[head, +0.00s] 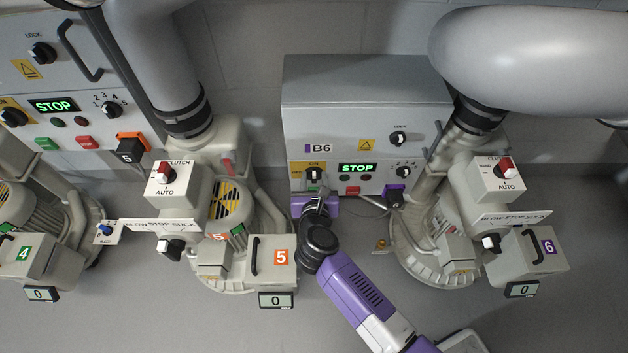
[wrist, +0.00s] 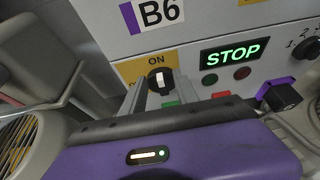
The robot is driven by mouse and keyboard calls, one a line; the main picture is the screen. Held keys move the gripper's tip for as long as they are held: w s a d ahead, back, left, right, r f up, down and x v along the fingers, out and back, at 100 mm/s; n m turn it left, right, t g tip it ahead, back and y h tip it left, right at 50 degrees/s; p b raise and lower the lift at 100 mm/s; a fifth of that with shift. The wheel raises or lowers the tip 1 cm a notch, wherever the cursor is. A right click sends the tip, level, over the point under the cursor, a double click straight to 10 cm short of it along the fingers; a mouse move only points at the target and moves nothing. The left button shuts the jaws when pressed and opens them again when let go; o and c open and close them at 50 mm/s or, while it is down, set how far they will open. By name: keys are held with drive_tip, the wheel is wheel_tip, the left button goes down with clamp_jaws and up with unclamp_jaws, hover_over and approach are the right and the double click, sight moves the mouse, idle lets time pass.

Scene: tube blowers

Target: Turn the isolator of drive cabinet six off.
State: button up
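Drive cabinet six, the grey box labelled B6 (head: 365,115), stands at the centre of the head view. Its isolator is a black knob (head: 314,174) on a yellow plate at the lower left of its front. In the wrist view the isolator knob (wrist: 158,80) shows a white pointer directed up toward the word ON. My gripper (head: 316,193) is just below the isolator in the head view. In the wrist view its two grey fingers (wrist: 160,93) are apart, one on each side of the knob. The fingertips' contact with the knob cannot be told. My purple gripper body hides the lower panel.
The cabinet display (head: 356,168) reads STOP. Red and green buttons, a selector (head: 404,172) and a purple plug (head: 395,195) sit right of the isolator. Blower five (head: 225,205) stands close left, blower six (head: 440,230) right. Open floor lies in front.

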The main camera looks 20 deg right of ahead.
drive_tip(key=shift+w, duration=0.15)
clamp_jaws()
